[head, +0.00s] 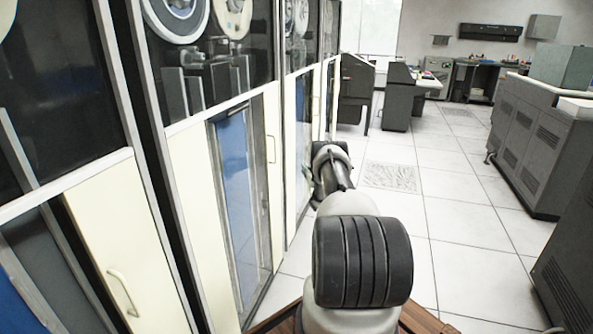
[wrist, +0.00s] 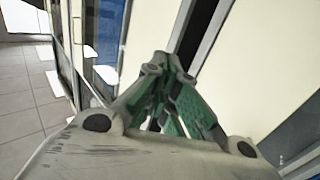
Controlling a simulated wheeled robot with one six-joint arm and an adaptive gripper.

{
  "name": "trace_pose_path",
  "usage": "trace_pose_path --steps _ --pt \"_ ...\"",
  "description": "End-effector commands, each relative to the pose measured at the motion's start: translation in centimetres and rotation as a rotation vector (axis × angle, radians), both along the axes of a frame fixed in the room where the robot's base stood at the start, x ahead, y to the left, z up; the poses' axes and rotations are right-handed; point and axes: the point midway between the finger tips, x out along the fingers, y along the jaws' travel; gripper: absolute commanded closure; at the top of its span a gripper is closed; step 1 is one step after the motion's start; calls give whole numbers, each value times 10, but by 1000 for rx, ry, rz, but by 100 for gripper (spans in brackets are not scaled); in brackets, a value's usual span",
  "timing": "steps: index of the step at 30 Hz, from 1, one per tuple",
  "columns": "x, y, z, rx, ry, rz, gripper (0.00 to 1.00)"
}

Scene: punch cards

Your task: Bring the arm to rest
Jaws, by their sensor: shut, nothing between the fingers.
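My arm (head: 362,262) stretches forward from the bottom of the head view, beside the tape cabinets on the left. Its far joint (head: 330,158) is close to the cabinet fronts. Cream cabinet panels and a dark gap lie behind the fingers. I cannot tell how far the fingertips are from the panels.
Tall tape cabinets (head: 215,190) with glass doors line the left. A grey vented cabinet (head: 540,150) stands at the right. A wooden edge (head: 425,322) shows at the bottom.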

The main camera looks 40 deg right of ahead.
Motion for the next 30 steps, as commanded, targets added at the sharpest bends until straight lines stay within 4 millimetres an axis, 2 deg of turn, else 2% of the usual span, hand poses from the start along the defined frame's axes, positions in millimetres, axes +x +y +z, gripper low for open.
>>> trace_pose_path --steps 6,13,15,17,20,25,28,30 --pt "-17 -12 -1 0 1 0 100" --pt "-19 -12 -1 -4 2 0 100" --pt "-20 -14 -8 -10 32 -9 100" --pt "-22 -19 -21 -9 90 -29 100" --pt "-36 -26 -61 16 232 -82 100" --pt "-82 -21 -135 91 478 -150 100" --pt "-118 -17 -161 145 652 -198 100" --pt "-142 -10 -162 180 780 -228 100"
